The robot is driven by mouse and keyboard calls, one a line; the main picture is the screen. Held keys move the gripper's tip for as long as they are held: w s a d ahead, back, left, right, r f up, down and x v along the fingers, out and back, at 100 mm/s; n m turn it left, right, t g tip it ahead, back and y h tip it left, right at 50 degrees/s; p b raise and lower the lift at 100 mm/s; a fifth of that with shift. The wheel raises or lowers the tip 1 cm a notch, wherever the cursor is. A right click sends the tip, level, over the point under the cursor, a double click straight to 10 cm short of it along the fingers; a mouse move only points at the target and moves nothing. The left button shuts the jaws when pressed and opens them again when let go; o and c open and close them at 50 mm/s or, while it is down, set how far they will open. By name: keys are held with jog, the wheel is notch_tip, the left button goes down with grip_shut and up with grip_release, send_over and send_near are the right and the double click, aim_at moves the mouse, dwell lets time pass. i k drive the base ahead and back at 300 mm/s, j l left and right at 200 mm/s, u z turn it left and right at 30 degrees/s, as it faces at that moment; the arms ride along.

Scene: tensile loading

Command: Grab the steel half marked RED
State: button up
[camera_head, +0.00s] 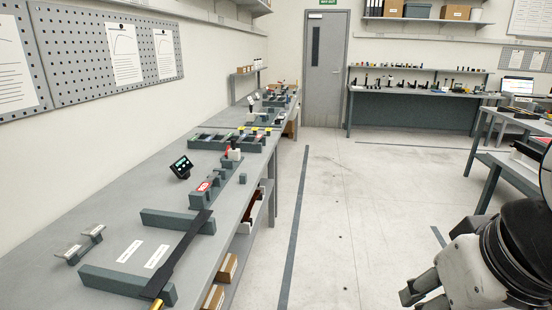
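I cannot make out any piece clearly marked RED at this size. Two small pale metal pieces, one at the front (68,251) and one behind it (94,230), lie on a low dark rack at the left of the bench; any marking on them is too small to read. A red label (205,186) shows on a grey fixture further along the bench. My gripper (412,294) is at the lower right, over the floor and well away from the bench. Its fingers are partly cut off by the frame edge, and nothing is visibly held.
The long grey bench (120,216) runs along the left wall. A long dark bar (182,255) with a yellow end lies across two grey blocks. A small black display (181,167) stands behind. The floor (335,200) is clear; tables stand at the right.

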aim_at(259, 137)
jog(key=i+l+z, duration=0.15)
jog(key=i, duration=0.7)
jog(key=i+l+z, duration=0.1)
jog(key=i, duration=0.75)
